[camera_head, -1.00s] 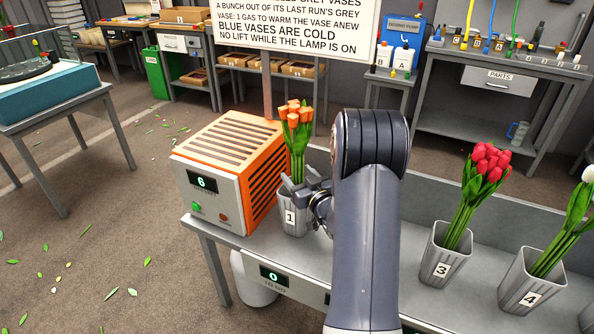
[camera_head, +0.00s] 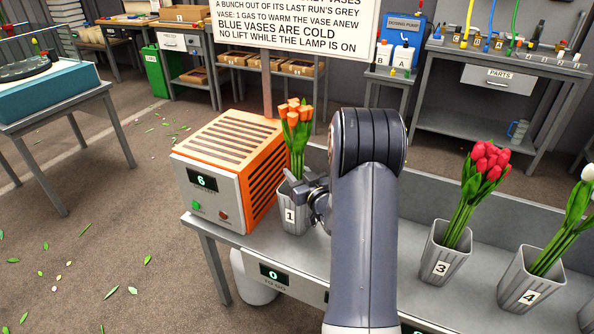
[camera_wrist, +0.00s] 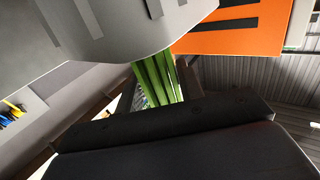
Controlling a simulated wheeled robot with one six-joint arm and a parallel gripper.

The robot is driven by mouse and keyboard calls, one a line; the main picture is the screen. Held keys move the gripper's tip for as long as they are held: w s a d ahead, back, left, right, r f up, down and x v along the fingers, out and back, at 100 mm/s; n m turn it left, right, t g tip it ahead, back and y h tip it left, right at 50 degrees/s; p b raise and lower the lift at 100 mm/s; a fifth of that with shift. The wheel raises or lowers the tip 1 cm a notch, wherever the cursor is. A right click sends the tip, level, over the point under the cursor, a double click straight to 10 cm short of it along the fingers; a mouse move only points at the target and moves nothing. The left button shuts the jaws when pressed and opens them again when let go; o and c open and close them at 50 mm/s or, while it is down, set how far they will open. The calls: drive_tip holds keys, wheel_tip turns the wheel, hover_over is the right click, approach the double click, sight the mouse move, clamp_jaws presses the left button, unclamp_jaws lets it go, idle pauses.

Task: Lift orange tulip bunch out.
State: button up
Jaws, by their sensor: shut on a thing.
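The orange tulip bunch (camera_head: 296,128) stands upright in the grey vase (camera_head: 292,212) labelled 1, beside the orange heater box. My gripper (camera_head: 303,188) is at the right of this vase, near its rim. In the wrist view the green stems (camera_wrist: 157,80) pass between the gripper's parts, and the jaws are shut on them. The fingertips are partly hidden behind my arm and the vase in the head view. The stems' lower ends are hidden inside the vase.
The orange heater box (camera_head: 228,160) with a display reading 6 stands just left of vase 1. Vase 3 (camera_head: 441,255) with red tulips and vase 4 (camera_head: 530,285) with white tulips stand to the right. A sign (camera_head: 285,35) hangs behind.

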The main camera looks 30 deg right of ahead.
drive_tip(key=shift+c, duration=0.3)
wheel_tip(320, 180, up, 10)
drive_tip(key=shift+r+p, duration=0.1)
drive_tip(key=shift+p, duration=0.4)
